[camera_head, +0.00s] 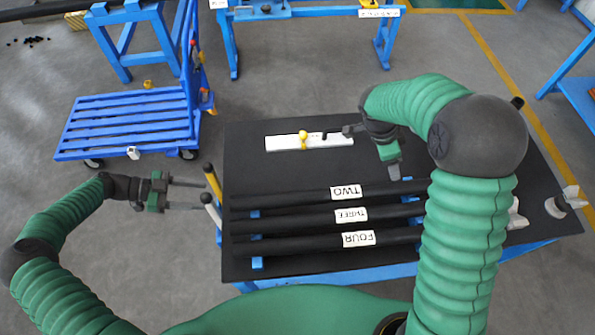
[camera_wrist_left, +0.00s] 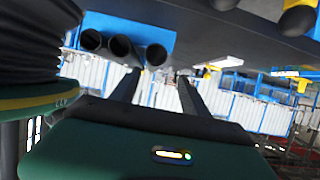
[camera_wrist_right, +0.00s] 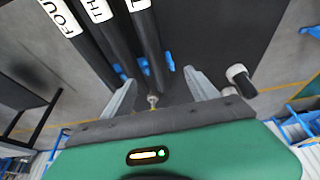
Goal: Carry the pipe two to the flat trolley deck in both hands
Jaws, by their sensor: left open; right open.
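Pipe two (camera_head: 285,199) is a long black pipe with a white "TWO" label, lying farthest back of three parallel pipes on the black tabletop. It also shows in the right wrist view (camera_wrist_right: 147,45). The flat trolley deck (camera_head: 128,122) is blue and slatted, at the upper left on the floor. My left gripper (camera_head: 204,197) is open and empty, left of the table and the pipes' left ends. My right gripper (camera_wrist_right: 160,78) is open above the table near pipe two's right part; its fingers show on either side of the pipe's line, apparently not gripping it.
Pipes three (camera_head: 300,219) and four (camera_head: 300,241) lie in front of pipe two. A yellow-tipped post (camera_head: 212,182) and a white-tipped one (camera_head: 209,207) stand at the table's left edge. A white plate with a yellow knob (camera_head: 303,139) lies behind. Open floor separates table and trolley.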

